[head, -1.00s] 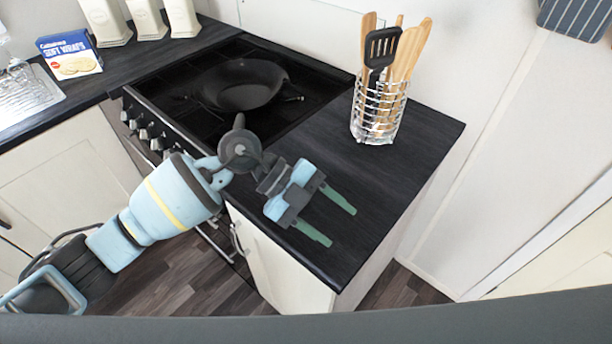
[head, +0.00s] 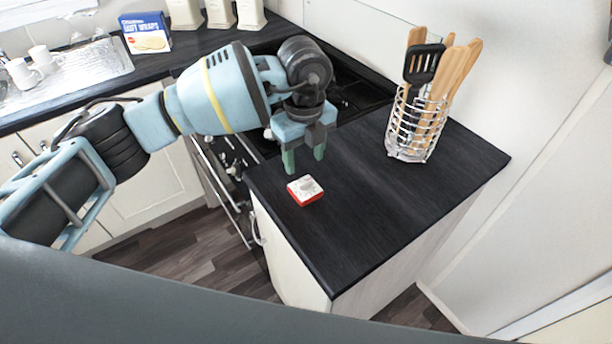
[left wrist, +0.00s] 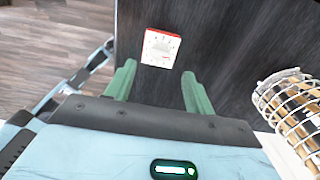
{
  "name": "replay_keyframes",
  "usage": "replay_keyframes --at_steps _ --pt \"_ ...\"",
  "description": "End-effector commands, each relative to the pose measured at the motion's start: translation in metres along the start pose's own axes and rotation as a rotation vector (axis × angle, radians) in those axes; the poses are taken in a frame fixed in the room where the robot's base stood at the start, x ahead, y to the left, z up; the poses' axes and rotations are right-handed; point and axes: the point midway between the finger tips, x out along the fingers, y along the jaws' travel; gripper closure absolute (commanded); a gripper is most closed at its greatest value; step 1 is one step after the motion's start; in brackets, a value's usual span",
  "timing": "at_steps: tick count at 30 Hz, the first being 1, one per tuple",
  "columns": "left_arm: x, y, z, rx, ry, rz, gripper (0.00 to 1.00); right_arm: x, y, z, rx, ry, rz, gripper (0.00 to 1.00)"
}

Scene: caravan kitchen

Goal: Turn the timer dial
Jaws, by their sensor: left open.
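The timer (head: 305,190) is a small square block with a white face and red sides. It lies on the dark worktop near its front left edge. It also shows in the left wrist view (left wrist: 161,47), ahead of and between the fingers, apart from them. Its dial is too small to make out clearly. My left gripper (head: 304,165) points down just behind the timer in the head view, with its two green fingers apart and nothing between them. The fingers also show in the left wrist view (left wrist: 155,88). My right gripper is not in view.
A wire utensil holder (head: 410,135) with wooden tools and a black spatula stands at the back right of the worktop (head: 390,220). The hob lies behind my left arm. The worktop right of the timer is clear. A blue wraps box (head: 146,33) stands far left.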

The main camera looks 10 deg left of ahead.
Motion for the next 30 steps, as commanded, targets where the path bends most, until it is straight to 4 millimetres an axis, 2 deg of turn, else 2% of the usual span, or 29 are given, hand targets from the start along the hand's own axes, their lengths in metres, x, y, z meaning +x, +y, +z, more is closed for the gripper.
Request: replay_keyframes --at_steps 6,12,17,24,25,30 --pt "0.035 0.001 -0.001 0.000 0.003 0.004 0.46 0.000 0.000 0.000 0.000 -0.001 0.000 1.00" --pt "0.059 0.001 -0.001 0.002 0.003 0.002 0.46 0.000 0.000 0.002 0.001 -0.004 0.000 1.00" --pt "0.066 0.001 -0.001 0.002 0.001 0.001 0.46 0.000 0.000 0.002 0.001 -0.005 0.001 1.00" --pt "0.067 0.001 -0.001 0.002 0.001 0.000 0.46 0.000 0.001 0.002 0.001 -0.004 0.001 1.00" --pt "0.067 0.001 -0.001 0.002 0.001 0.000 0.48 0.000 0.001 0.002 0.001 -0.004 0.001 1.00" --pt "0.067 0.001 -0.001 0.002 0.001 0.000 0.70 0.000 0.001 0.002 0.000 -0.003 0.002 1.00"
